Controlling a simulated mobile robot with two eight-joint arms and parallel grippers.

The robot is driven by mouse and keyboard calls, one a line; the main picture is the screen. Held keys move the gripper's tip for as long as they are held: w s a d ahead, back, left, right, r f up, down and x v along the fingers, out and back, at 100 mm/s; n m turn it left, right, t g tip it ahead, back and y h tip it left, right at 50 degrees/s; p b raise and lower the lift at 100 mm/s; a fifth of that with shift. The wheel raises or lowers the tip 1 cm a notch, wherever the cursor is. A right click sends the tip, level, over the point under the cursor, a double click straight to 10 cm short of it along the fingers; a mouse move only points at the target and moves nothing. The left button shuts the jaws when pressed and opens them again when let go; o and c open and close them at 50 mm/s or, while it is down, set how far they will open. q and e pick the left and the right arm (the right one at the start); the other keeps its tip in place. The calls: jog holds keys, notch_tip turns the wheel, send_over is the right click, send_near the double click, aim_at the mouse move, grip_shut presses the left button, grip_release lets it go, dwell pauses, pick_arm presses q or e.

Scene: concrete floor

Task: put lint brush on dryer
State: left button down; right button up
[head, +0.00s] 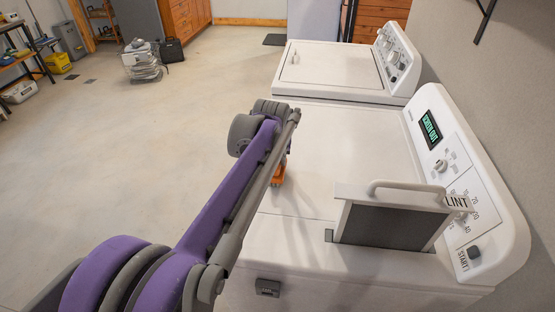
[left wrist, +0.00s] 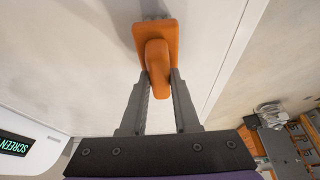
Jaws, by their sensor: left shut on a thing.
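The lint brush, an orange tool, shows in the left wrist view (left wrist: 158,45) between the fingertips of my left gripper (left wrist: 160,82), which is shut on its handle. In the head view a small orange part of the brush (head: 279,174) shows past my purple arm, over the left side of the dryer's white top. The dryer (head: 345,135) is the nearer white machine with the angled control panel. My arm hides most of the brush and the gripper in the head view. I cannot tell whether the brush touches the dryer top. My right gripper is not in view.
A lint screen (head: 395,225) with a handle stands up out of its slot on the dryer's front right. A second white machine (head: 330,68) stands behind. The dryer top's middle is clear. Open floor (head: 130,150) lies to the left.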

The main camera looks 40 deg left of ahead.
pick_arm(q)
jog(key=c, duration=0.6)
grip_release()
jog(key=shift+c, duration=0.2)
jog(key=p+v, duration=0.1)
jog(key=v, duration=1.1)
